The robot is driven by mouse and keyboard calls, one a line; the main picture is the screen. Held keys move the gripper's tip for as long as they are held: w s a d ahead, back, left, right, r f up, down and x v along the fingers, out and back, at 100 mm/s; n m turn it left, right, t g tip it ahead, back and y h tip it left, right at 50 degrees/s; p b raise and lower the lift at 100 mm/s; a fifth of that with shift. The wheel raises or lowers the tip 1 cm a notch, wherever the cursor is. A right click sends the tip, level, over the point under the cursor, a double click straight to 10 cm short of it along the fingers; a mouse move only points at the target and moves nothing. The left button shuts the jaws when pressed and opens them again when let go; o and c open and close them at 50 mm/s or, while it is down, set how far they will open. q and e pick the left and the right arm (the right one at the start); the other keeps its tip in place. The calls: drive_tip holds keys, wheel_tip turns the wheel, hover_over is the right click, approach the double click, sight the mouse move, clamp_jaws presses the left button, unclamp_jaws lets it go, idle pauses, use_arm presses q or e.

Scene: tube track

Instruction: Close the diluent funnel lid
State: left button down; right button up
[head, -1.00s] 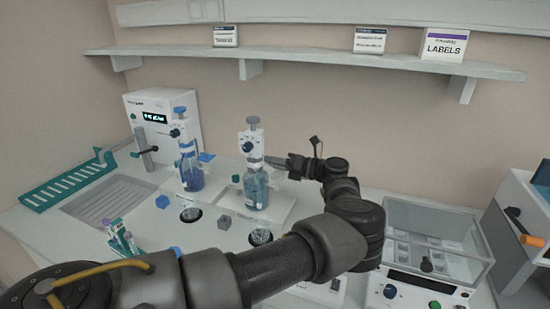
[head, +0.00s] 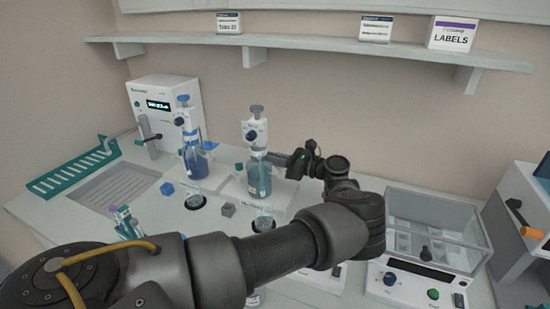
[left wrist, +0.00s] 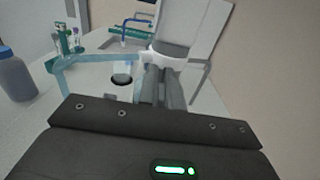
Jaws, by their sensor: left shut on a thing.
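The grey-topped dispenser (head: 255,132) sits upright on a bottle of pale blue liquid (head: 259,181) in the middle of the head view. My left gripper (head: 280,160) reaches in from the right at the height of the bottle neck. It is shut on a small grey part beside the neck, which the fingers mostly hide. I cannot tell clearly whether this part is the funnel lid. In the left wrist view the two dark fingers (left wrist: 161,88) are close together in front of a white collar (left wrist: 168,59). My right gripper is not in view.
A blue-topped dispenser bottle (head: 194,164) stands to the left. A clear-lidded box (head: 435,225) stands at the right.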

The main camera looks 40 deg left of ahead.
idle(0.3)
use_arm(q)
drive_tip(key=c, duration=1.6)
unclamp_jaws()
drive_tip(key=shift+b+v, duration=0.4)
drive_tip(key=shift+v, duration=3.4)
drive_tip(key=shift+s, duration=0.1)
